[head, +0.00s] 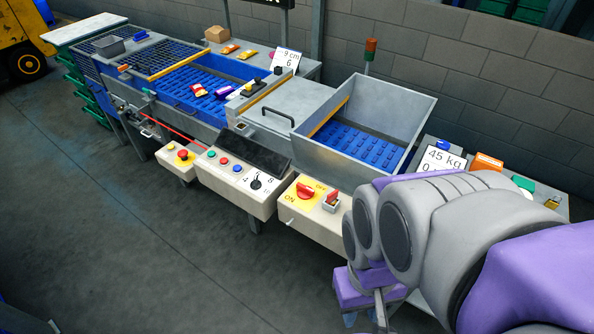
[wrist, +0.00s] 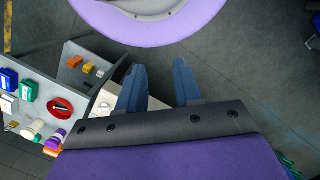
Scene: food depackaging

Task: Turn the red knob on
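The red knob (head: 306,191) is a rotary switch on a yellow plate, on the front of a cream control box (head: 318,228). "OFF" is printed at the plate's upper right and "ON" at its lower left. I cannot tell which label the knob points to. My gripper (head: 370,316) is at the lower right in the head view, apart from the knob and mostly hidden by my arm. In the wrist view my gripper (wrist: 158,66) has its two blue fingers apart, with nothing between them. The red knob is not clearly seen in the wrist view.
A smaller red switch (head: 332,197) sits right of the knob. A button panel (head: 235,182) and an emergency-stop box (head: 181,158) stand to the left. Behind are a metal hopper (head: 413,105) and conveyor. A side table (wrist: 40,72) holds coloured items. The floor in front is clear.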

